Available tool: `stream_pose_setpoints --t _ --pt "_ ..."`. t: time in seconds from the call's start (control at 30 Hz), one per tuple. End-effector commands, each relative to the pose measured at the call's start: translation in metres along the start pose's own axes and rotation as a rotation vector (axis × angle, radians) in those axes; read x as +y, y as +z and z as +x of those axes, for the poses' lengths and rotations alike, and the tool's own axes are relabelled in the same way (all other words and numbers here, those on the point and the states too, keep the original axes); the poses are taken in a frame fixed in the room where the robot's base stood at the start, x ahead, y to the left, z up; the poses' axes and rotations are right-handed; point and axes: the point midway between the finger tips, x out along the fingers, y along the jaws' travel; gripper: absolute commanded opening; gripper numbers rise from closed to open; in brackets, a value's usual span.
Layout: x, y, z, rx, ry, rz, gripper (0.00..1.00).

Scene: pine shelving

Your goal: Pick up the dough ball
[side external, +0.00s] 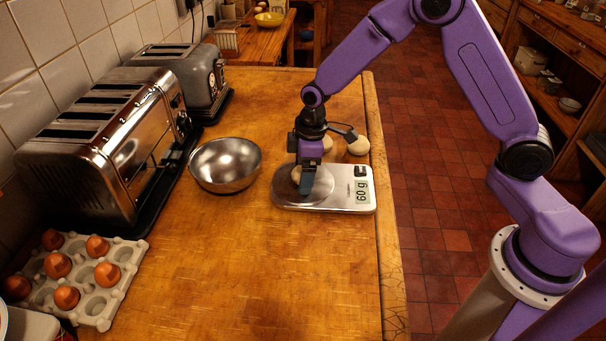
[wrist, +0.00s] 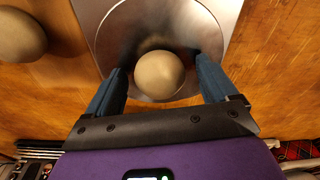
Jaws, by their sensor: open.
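A pale dough ball (wrist: 160,74) sits on the round steel plate of a kitchen scale (side external: 348,203). In the side view, the ball (side external: 296,174) is partly hidden behind my gripper (side external: 303,188). My gripper is open and points down over the scale plate. In the wrist view, its two blue fingers (wrist: 160,82) stand on either side of the ball, with a visible gap to it on both sides. The scale display reads 60 g. Another pale dough ball (side external: 359,146) lies on the wooden counter behind the scale, with one more (side external: 327,143) partly hidden by my gripper.
A steel bowl (side external: 225,165) stands left of the scale. Two toasters (side external: 107,150) (side external: 187,82) line the tiled wall. An egg tray (side external: 97,310) with several brown eggs is at the front left. The front middle of the counter (side external: 240,285) is clear; its right edge is close to the scale.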

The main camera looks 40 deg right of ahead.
Motion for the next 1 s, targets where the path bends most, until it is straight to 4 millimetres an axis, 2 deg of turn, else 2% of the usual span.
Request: stream_pose_setpoints --t 0.1,0.17,0.2,0.23,0.67,0.87,1.0 --pt "0.000 0.000 0.000 0.000 0.000 0.000 0.86" --pt "0.000 0.000 0.000 0.000 0.000 0.000 0.67" --pt "0.000 0.000 0.000 0.000 0.000 0.000 0.54" --pt "0.000 0.000 0.000 0.000 0.000 0.000 0.48" --pt "0.000 -0.001 -0.003 0.001 0.001 0.000 0.49" --pt "0.001 -0.003 -0.019 0.004 0.002 0.000 0.49" --pt "-0.003 -0.002 -0.039 0.003 0.002 0.000 0.49"
